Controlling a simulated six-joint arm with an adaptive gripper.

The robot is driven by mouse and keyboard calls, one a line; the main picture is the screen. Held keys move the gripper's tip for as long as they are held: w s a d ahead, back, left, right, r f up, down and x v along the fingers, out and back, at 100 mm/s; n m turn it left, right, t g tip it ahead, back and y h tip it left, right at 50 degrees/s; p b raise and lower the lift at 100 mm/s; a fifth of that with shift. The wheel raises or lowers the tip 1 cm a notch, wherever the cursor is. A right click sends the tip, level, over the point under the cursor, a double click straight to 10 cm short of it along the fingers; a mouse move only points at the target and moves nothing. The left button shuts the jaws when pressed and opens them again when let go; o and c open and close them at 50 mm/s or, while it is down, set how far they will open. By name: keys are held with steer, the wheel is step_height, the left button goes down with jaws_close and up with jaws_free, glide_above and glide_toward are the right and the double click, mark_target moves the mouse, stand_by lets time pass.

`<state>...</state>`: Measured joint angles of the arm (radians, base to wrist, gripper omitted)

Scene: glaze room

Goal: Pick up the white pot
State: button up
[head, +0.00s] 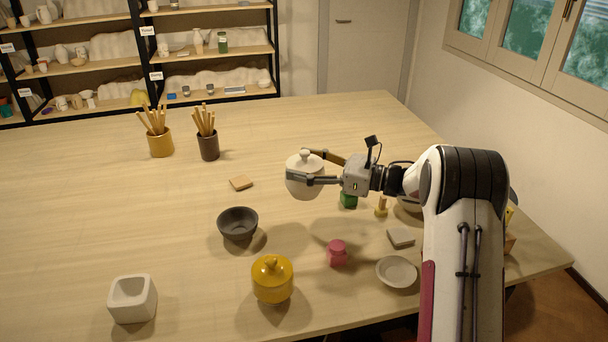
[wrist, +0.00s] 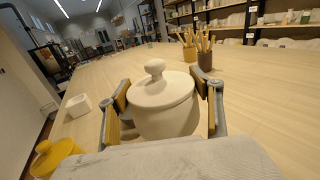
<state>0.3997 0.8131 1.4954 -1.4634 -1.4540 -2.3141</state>
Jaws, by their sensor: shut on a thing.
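The white pot (head: 303,187) is a round lidded jar with a knob on top, in the middle of the head view. It is upright, and it also shows in the wrist view (wrist: 165,118). My gripper (head: 307,167) is shut on it from the right side, with one finger along each side of its body. In the wrist view both fingers of my gripper (wrist: 167,92) flank the pot. It appears held above the table, with no shadow touching its base. Its side facing my palm is partly hidden in the wrist view.
On the table (head: 70,210) stand a dark bowl (head: 238,224), a yellow lidded pot (head: 272,281), a pink jar (head: 337,253), a pale dish (head: 397,272), a white square pot (head: 133,299) and a tan sponge (head: 241,182). Two tool cups (head: 160,144) (head: 208,147) stand behind.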

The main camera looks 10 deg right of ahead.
steer(key=shift+r, duration=0.35)
stand_by(0.3)
